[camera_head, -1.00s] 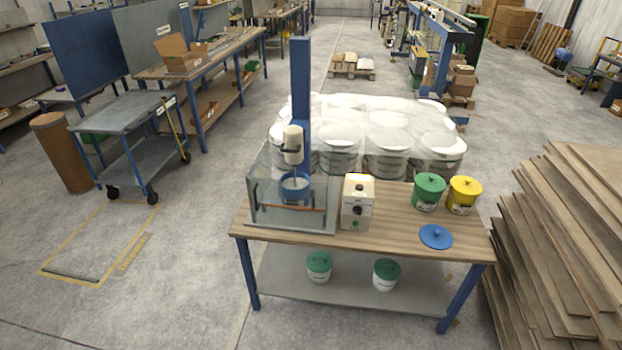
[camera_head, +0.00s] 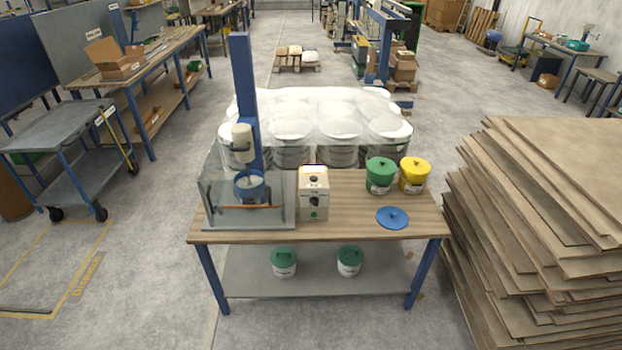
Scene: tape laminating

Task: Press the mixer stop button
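The mixer (camera_head: 247,140) has a blue column and a white motor head. It stands at the left end of a wooden-topped table (camera_head: 330,233), with a blue container (camera_head: 249,184) under the head behind a clear guard (camera_head: 215,195). A white control box (camera_head: 313,178) stands just right of the guard. Its front carries a dark knob (camera_head: 314,200) and a green button (camera_head: 314,215) below it. A dark button (camera_head: 314,179) sits on top; its colour is too small to tell. Neither of my grippers is in view.
Green (camera_head: 380,176) and yellow (camera_head: 414,175) lidded buckets and a blue lid (camera_head: 392,217) are on the table's right side. Stacked boards (camera_head: 545,220) stand close to the right. Wrapped white buckets (camera_head: 340,125) are behind. The floor in front is clear.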

